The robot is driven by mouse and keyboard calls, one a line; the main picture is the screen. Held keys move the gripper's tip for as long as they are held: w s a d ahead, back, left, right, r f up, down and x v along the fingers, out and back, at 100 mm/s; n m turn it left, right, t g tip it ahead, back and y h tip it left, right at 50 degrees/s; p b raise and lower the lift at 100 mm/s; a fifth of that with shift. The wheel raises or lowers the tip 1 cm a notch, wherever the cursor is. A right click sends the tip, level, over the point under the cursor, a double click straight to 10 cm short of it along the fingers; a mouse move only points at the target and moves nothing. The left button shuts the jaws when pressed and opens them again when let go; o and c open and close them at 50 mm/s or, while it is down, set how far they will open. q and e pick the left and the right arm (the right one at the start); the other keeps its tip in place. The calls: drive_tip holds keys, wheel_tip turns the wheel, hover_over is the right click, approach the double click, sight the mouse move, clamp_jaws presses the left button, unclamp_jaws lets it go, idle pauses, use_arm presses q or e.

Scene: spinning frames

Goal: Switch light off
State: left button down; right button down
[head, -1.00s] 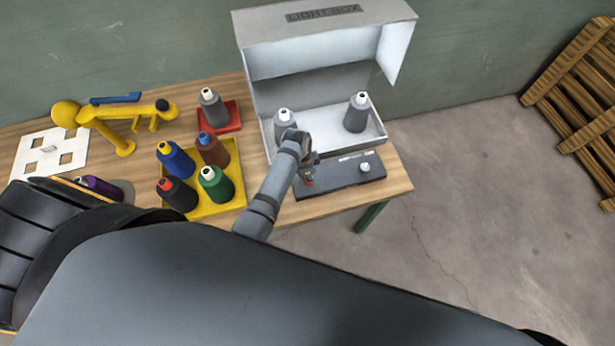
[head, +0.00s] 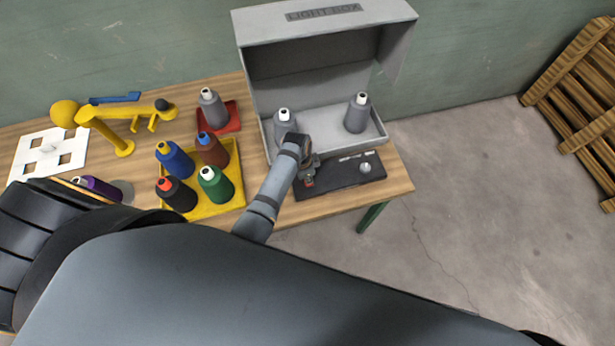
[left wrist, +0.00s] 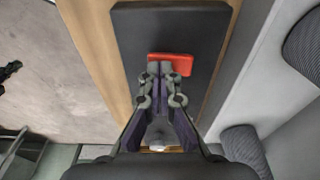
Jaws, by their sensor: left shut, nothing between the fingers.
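The light box (head: 300,62) stands at the back of the table, and its inside is grey and unlit. A dark control panel (head: 340,178) lies in front of it with a red switch (left wrist: 182,62) at its left end. My left gripper (head: 308,178) is over that left end. In the left wrist view its fingers (left wrist: 160,70) are shut, empty, and right at the red switch, partly covering it. I cannot tell whether they touch it. My right gripper is not in view.
A white knob (head: 366,167) sits at the panel's right end. Two grey spools, one of them on the right (head: 357,112), stand in the light box. A yellow tray (head: 232,203) with several coloured spools is left of my arm. Open floor lies right of the table.

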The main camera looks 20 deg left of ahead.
use_arm(q)
wheel_tip(320, 180, up, 3)
drive_tip(key=p, duration=0.2)
drive_tip(key=shift+f+p, duration=0.15)
drive_tip(key=shift+p, duration=0.15)
wheel_tip(320, 180, up, 4)
drive_tip(key=shift+r, duration=0.1)
idle(0.4)
